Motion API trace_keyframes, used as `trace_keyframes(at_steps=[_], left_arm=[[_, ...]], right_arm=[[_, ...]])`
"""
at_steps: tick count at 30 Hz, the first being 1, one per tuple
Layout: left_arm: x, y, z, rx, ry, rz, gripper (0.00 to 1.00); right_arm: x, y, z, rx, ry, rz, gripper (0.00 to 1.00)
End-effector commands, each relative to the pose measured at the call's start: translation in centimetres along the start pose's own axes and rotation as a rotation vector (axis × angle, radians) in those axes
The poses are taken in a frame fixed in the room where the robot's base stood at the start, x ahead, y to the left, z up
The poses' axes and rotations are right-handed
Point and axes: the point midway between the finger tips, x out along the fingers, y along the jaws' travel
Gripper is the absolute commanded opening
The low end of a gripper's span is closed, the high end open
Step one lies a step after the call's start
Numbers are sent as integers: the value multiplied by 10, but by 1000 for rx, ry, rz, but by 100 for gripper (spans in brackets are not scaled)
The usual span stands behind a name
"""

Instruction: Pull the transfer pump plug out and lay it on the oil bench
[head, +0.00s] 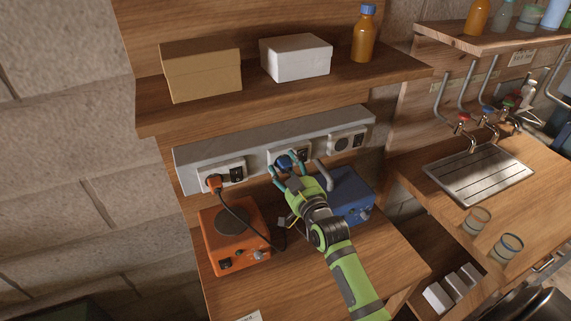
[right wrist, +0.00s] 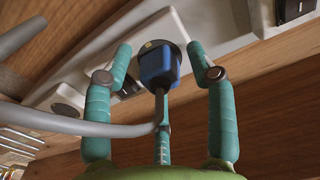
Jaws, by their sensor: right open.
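The blue plug (head: 283,162) sits in the middle socket of the grey outlet rail (head: 240,158). In the right wrist view the plug (right wrist: 157,65) has a dark cord running down from it. My right gripper (head: 283,168) is at the plug. Its green-blue fingers (right wrist: 160,62) stand open on either side of the plug, with gaps on both sides. A blue box-shaped device (head: 348,196) stands on the wooden bench (head: 385,255) below, partly hidden by my right gripper. My left gripper is not in view.
An orange hot plate (head: 229,238) stands at the bench's left; its orange plug (head: 214,183) is in the left socket. A shelf (head: 200,113) with boxes and a bottle overhangs the rail. Bare bench lies in front of the devices.

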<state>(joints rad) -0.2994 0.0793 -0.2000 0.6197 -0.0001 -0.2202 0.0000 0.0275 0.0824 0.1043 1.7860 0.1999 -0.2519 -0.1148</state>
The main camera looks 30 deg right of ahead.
Motion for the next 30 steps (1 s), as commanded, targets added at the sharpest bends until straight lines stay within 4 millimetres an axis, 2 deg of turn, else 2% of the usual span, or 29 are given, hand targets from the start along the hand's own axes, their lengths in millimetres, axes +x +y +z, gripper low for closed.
trace_keyframes(at_steps=[5, 6, 8, 9, 17, 30], left_arm=[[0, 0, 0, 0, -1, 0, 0], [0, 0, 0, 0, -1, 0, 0], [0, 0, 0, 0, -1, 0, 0], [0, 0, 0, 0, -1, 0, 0], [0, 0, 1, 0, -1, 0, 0], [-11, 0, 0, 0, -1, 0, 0]], right_arm=[[0, 0, 0, 0, 0, 0, 57], [0, 0, 0, 0, 0, 0, 41], [0, 0, 0, 0, 0, 0, 17], [0, 0, 0, 0, 0, 0, 1], [0, 0, 0, 1, 0, 0, 0], [-17, 0, -1, 0, 0, 0, 0]])
